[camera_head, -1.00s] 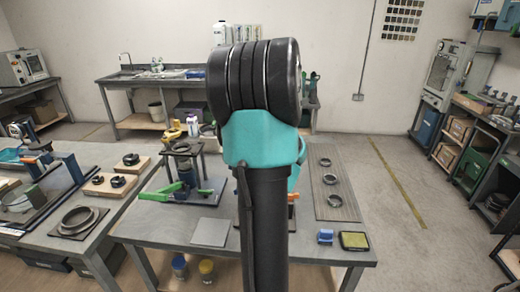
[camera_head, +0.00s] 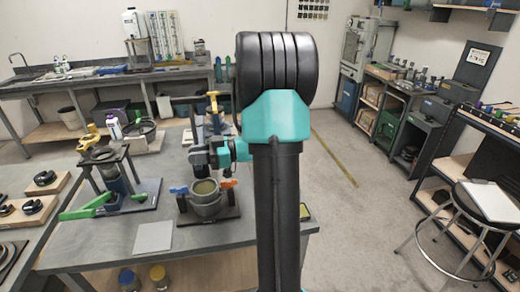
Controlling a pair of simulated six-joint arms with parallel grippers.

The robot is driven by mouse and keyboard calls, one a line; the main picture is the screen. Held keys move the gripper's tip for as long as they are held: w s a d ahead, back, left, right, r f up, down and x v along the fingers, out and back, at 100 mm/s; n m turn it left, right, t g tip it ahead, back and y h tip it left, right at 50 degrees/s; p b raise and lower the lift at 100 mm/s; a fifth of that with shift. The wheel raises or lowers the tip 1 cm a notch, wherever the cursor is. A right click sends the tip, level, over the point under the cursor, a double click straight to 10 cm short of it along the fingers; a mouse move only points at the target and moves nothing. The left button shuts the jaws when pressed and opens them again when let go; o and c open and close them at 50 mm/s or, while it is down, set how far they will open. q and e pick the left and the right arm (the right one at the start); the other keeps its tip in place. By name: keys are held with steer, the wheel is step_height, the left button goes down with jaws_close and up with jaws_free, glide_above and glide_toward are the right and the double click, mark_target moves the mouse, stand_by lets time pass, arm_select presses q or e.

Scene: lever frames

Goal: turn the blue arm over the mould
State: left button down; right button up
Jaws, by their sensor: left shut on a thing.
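The mould (camera_head: 207,205) is a round grey pot with a yellowish top on a dark base plate, near the right part of the bench. The blue arm (camera_head: 179,190) sticks out at the mould's left side. An orange arm (camera_head: 228,183) sticks out at its right. My left gripper (camera_head: 199,169), small and dark below a teal joint, is just above the mould's left rear. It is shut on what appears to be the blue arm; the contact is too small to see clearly. My right gripper is not in view.
My large black and teal arm link hides the bench's right part. A green-handled stand (camera_head: 118,190) is left of the mould, with a grey plate (camera_head: 153,237) in front. A yellow-handled fixture (camera_head: 213,105) stands behind. A stool (camera_head: 480,215) is at right.

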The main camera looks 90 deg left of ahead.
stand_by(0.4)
arm_select(q)
steer(key=c, duration=1.3)
jaws_free()
steer(key=shift+w, duration=0.2)
steer(key=w+a, duration=0.1)
steer(key=w, duration=1)
steer(key=w+a, duration=0.1)
steer(key=w, duration=0.5)
steer(key=shift+w+a, duration=0.1)
steer(key=shift+a, duration=0.25)
